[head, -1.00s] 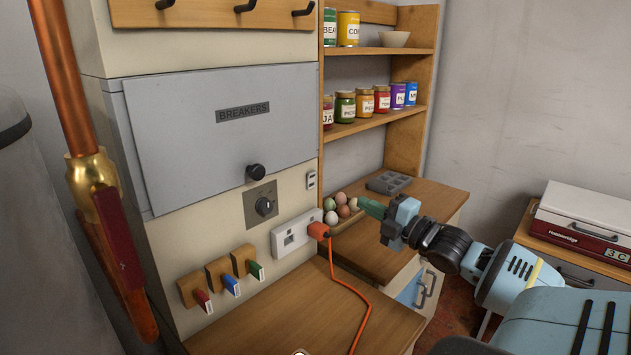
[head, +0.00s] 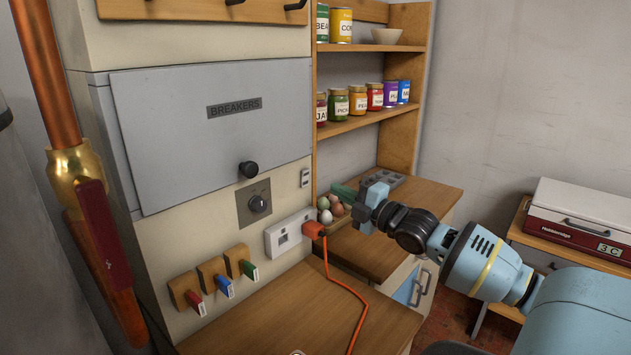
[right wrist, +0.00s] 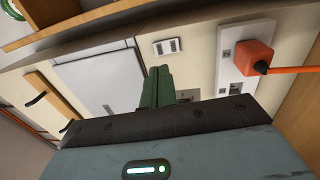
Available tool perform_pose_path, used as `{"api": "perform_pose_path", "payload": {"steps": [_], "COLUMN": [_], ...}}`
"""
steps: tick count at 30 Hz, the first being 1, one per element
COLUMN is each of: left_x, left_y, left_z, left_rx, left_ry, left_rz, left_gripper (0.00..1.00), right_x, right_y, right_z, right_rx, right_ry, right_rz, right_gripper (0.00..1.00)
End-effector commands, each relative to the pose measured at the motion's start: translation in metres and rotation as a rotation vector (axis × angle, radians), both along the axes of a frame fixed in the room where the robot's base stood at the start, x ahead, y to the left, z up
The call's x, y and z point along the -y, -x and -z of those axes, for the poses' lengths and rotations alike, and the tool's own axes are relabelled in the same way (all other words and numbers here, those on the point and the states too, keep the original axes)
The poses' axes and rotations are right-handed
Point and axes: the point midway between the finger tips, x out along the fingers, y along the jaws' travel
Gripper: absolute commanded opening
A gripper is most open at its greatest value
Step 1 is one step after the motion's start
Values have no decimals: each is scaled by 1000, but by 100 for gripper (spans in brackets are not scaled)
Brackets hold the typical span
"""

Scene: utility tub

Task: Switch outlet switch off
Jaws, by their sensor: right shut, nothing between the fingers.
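The white outlet (head: 283,240) is on the cream wall panel above the wooden counter, with an orange plug (head: 314,230) in its right end. In the right wrist view the outlet (right wrist: 227,80) and the orange plug (right wrist: 252,57) are at the upper right. The outlet's switch is too small to read as on or off. My left gripper is out of view.
An orange cord (head: 351,289) runs from the plug over the counter (head: 290,325). A rotary knob (head: 260,203) and a small white wall switch (head: 305,178) are above the outlet. Eggs (head: 327,215) sit beside the plug. A shelf with jars (head: 359,103) stands behind.

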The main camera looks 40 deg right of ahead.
Motion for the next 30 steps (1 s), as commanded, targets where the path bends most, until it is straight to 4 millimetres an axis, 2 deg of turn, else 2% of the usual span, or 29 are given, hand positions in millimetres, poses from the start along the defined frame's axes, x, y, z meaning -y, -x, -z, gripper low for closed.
{"api": "perform_pose_path", "payload": {"steps": [21,30], "left_x": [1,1], "left_y": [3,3], "left_z": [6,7], "left_rx": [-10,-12], "left_ry": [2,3], "left_rz": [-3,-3], "left_gripper": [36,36], "right_x": [-5,-6], "right_y": [-60,-74], "right_z": [-9,-10], "right_rx": [2,1], "right_ry": [0,2], "right_rz": [1,0], "right_gripper": [0,0]}}
